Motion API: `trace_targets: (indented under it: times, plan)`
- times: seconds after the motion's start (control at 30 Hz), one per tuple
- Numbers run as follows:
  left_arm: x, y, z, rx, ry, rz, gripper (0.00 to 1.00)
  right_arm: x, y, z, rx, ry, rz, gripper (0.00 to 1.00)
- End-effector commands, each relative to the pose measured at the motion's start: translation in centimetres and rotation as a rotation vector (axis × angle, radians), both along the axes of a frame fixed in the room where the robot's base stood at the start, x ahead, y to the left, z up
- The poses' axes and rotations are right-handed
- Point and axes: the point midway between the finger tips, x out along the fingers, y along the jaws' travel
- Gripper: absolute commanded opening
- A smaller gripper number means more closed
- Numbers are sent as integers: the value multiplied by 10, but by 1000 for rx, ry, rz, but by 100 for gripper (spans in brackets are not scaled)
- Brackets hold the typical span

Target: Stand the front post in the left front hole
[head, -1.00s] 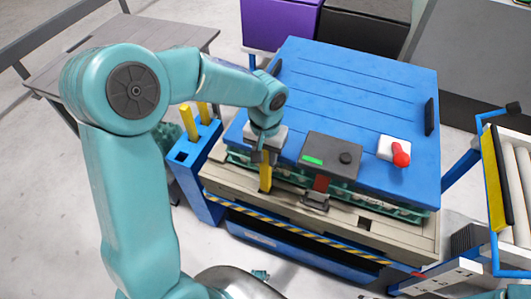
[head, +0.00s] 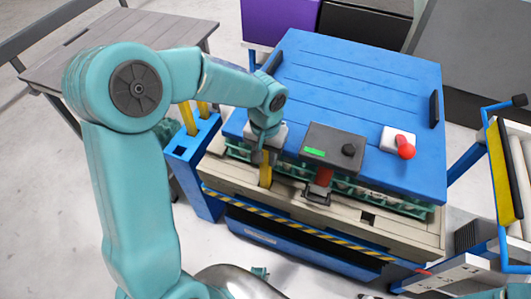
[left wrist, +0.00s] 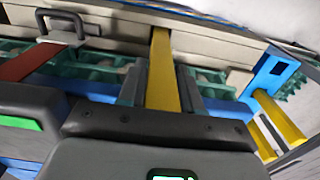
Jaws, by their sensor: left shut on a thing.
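My left gripper (head: 264,154) is shut on a yellow post (head: 265,176) at the cream front ledge (head: 345,212) of the blue-topped station. The post looks upright. In the left wrist view the post (left wrist: 162,60) runs between the two grey fingers of the gripper (left wrist: 161,86), with its far end over the cream ledge. I cannot tell whether that end is inside a hole or just above the ledge. The left front hole is not seen, perhaps covered by the post. A dark square hole (head: 367,218) shows farther right. My right gripper is not in view.
A blue rack (head: 176,150) with yellow posts (head: 188,118) stands left of the station. A grey box with a green display (head: 332,143), a metal handle (head: 318,194) and a red knob (head: 405,150) are to the right. Teal egg trays lie under the blue top (head: 350,85).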

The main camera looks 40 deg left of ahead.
Motion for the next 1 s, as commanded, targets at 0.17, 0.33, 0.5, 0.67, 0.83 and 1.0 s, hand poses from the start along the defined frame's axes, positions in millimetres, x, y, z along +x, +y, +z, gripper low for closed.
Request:
trace_targets:
  times: [0.17,0.33,0.5,0.67,0.83,1.0]
  plan:
    - [0,0,-8,0,0,0,0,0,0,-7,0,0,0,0]
    - [0,0,-14,0,0,0,0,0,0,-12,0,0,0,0]
    - [0,0,-19,0,0,0,0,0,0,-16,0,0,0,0]
    - [0,0,-19,0,-1,0,0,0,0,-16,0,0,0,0]
    - [0,0,-19,0,0,0,53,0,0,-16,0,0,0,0]
    - [0,0,-19,0,0,0,64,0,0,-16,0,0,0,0]
